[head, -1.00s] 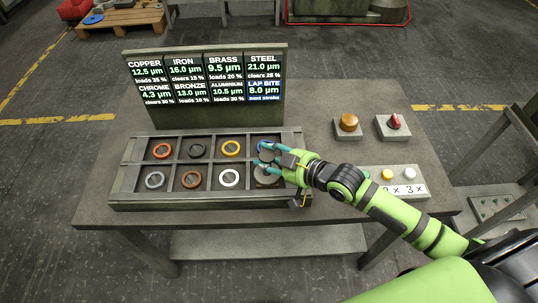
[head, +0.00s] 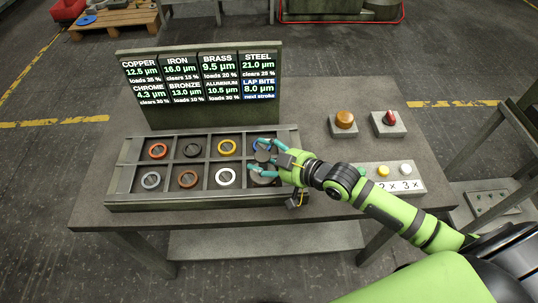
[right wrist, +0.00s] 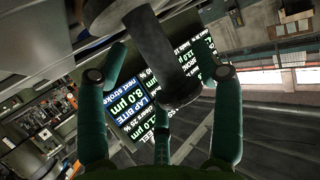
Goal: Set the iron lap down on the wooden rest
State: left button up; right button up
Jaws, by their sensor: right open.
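The iron lap is a grey disc (head: 263,176) with a dark upright handle (head: 262,156), at the right end of the tray. In the right wrist view its dark handle (right wrist: 165,60) stands between the teal fingers, the wide disc beyond it at the top edge. My right gripper (head: 259,157) is open around the handle, the fingers spread with gaps visible beside it. The lap appears to stand in the lower right compartment; the wooden rest beneath it cannot be made out. My left gripper is not in view.
The grey tray (head: 122,178) holds several coloured rings in compartments; a blue one sits partly behind my fingers. A display board (head: 200,78) stands behind it. To the right are an orange button (head: 345,119), a red switch (head: 390,117) and a white button panel (head: 412,188).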

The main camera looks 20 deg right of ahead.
jog(key=v, duration=1.2)
jog(key=shift+r, duration=0.2)
jog(key=shift+f, duration=0.1)
jog(key=s+a+f+m+g+h, duration=0.2)
jog(key=s+f+m+g+h, duration=0.45)
jog(key=s+f, duration=0.65)
notch_tip(320, 180, down, 21)
jog(key=s+n+g, duration=0.2)
jog(key=s+g, duration=0.1)
jog(key=s+d+f, duration=0.3)
jog(key=s+f, duration=1.2)
jog(key=s, duration=0.1)
jog(key=shift+g+h, duration=0.45)
jog(key=shift+d, duration=0.1)
